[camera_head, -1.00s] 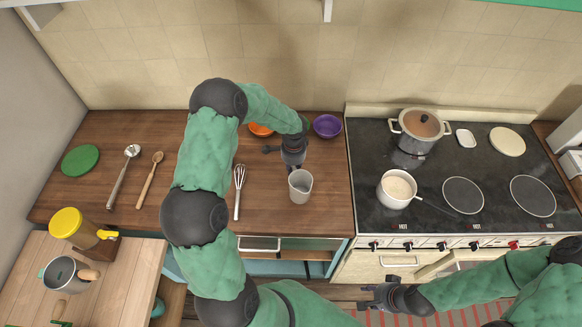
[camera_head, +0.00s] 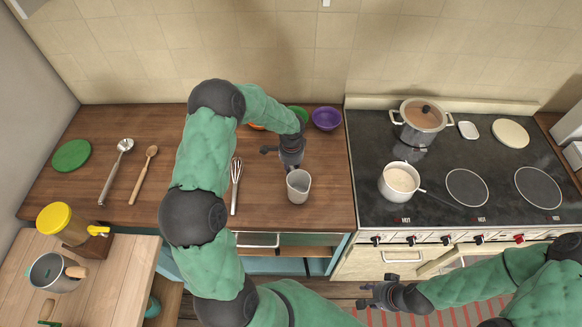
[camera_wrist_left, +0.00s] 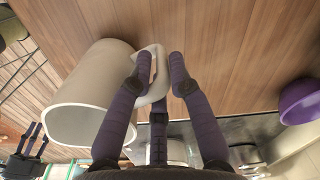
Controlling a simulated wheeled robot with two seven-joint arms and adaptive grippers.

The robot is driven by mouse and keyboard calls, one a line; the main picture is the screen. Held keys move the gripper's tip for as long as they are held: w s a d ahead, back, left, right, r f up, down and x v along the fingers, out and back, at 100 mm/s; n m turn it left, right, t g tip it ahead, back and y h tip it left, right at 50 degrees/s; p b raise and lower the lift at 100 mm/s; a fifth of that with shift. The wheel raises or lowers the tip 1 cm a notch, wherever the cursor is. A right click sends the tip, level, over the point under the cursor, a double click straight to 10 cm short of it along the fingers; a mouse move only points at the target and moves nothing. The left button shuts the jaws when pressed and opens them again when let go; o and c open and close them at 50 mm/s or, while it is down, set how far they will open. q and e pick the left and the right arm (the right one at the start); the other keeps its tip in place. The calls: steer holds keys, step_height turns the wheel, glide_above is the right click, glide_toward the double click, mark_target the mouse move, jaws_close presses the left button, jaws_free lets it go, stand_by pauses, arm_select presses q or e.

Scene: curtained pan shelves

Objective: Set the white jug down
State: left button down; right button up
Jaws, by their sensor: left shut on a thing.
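The white jug (camera_head: 299,187) is upright over the wooden counter near its front edge, left of the stove. Its open top faces up and it looks empty. My left gripper (camera_head: 292,167) is at the jug's far side, shut on its handle. In the left wrist view the handle (camera_wrist_left: 153,72) lies between the purple fingers (camera_wrist_left: 158,70), with the jug body (camera_wrist_left: 90,98) beside them. I cannot tell whether the jug's base touches the counter. My right gripper (camera_head: 368,296) is open and empty, low in front of the stove.
A whisk (camera_head: 235,187) lies left of the jug. A saucepan (camera_head: 399,183) stands on the stove (camera_head: 440,200) to the right. The counter between the jug and the stove is clear.

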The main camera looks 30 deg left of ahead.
stand_by(0.3)
arm_select(q)
steer(key=shift+f+b, duration=0.65)
steer(key=shift+f, duration=0.05)
steer(key=shift+f+b, duration=0.3)
steer(key=c, duration=1.1)
jaws_free()
steer(key=shift+c, duration=0.2)
steer(key=c, duration=0.3)
steer(key=shift+r, duration=0.15)
